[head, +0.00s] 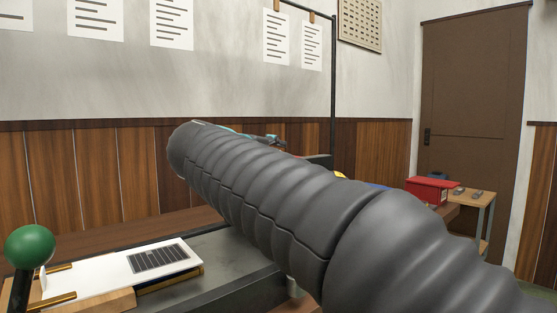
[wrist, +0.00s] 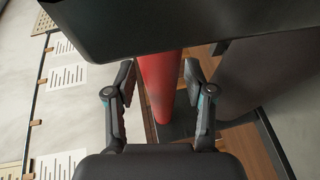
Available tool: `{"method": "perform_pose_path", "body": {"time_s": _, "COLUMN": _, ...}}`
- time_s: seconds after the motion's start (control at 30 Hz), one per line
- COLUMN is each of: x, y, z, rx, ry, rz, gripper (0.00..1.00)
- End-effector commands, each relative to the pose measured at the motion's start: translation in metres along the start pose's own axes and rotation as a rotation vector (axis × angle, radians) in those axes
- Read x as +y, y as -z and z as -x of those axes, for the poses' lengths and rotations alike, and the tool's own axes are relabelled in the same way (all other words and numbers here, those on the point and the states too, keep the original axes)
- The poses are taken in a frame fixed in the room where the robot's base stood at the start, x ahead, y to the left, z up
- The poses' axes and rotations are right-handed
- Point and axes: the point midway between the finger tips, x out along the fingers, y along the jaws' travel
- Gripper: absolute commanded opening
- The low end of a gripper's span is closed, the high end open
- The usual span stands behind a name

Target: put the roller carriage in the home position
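In the wrist view my gripper (wrist: 160,80) is open, its two dark fingers well apart. A red cylinder (wrist: 160,100) stands between or just beyond the fingertips, with a narrow gap on each side. I cannot tell whether it is part of the roller carriage. In the head view my own thick grey arm crosses the middle and hides much of the bench. The roller carriage cannot be made out there.
A green-knobbed lever (head: 30,248) stands at the left front. A dark panel (wrist: 190,25) crosses the top of the wrist view. A red box (head: 428,190) sits on a small table at the right. A brown door (head: 475,110) is behind it.

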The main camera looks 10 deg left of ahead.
Motion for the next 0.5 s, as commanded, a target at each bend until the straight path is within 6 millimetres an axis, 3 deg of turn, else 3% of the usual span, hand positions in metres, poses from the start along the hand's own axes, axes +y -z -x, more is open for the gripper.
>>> {"method": "perform_pose_path", "body": {"time_s": 0.27, "x": 0.000, "y": 0.002, "z": 0.006, "rx": 0.003, "ry": 0.001, "rz": 0.000, "gripper": 0.54}}
{"method": "perform_pose_path", "body": {"time_s": 0.5, "x": 0.000, "y": 0.001, "z": 0.041, "rx": 0.005, "ry": 0.000, "rz": -0.001, "gripper": 0.54}}
